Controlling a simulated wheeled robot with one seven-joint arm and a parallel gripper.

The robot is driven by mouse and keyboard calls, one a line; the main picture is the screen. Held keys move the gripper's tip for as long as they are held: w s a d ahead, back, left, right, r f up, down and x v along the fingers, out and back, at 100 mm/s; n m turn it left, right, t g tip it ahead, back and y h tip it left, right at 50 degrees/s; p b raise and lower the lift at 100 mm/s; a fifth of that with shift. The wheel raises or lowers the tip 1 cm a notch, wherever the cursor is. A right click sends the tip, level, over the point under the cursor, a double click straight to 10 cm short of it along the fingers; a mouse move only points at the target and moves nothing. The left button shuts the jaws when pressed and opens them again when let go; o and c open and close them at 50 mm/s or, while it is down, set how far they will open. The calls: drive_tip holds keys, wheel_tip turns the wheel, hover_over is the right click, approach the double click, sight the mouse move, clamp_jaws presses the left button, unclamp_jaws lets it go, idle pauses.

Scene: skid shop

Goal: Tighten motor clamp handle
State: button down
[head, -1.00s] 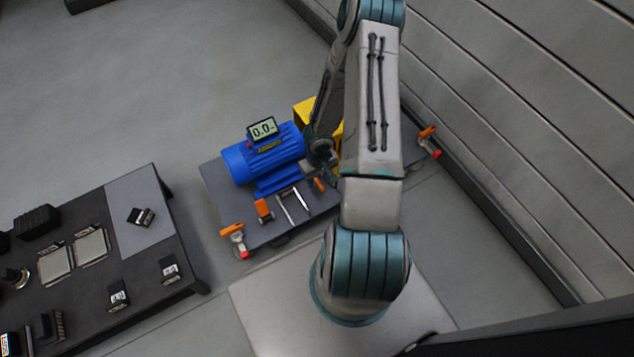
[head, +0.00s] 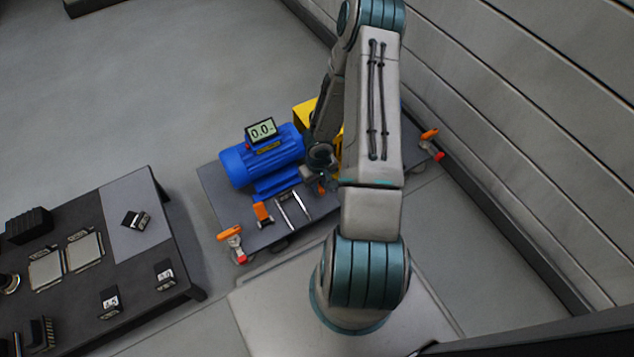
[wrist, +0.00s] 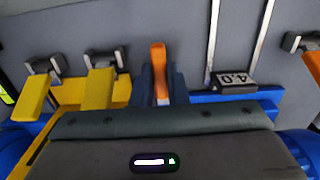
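The blue motor (head: 262,163) sits on the dark skid (head: 215,190) in the head view. An orange clamp handle (wrist: 158,58) stands upright in the middle of the wrist view, in front of the motor. My gripper (wrist: 161,88) has one dark finger on each side of this handle, very close to it. I cannot tell whether the fingers press on it. In the head view my gripper (head: 322,182) is low by the motor's right end, mostly hidden by my arm. Another orange clamp handle (head: 263,212) stands in front of the motor, left of my gripper.
Two yellow handles (wrist: 98,92) stand left of my gripper in the wrist view. Two pale rails and a "4.0" tag (wrist: 235,80) lie to its right. Orange-handled corner clamps (head: 231,233) mark the skid's edge. A dark bench (head: 175,235) stands left; a panelled wall borders the right.

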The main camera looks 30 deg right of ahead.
drive_tip(key=shift+f+m+b, duration=0.2)
drive_tip(key=shift+m+b, duration=0.1)
drive_tip(key=shift+b, duration=0.3)
drive_tip(key=shift+m+b, duration=0.6)
drive_tip(key=shift+b, duration=0.25)
drive_tip(key=shift+r+m, duration=0.2)
drive_tip(key=shift+m, duration=0.4)
drive_tip(key=shift+m, duration=1.4)
drive_tip(key=shift+m, duration=1.4)
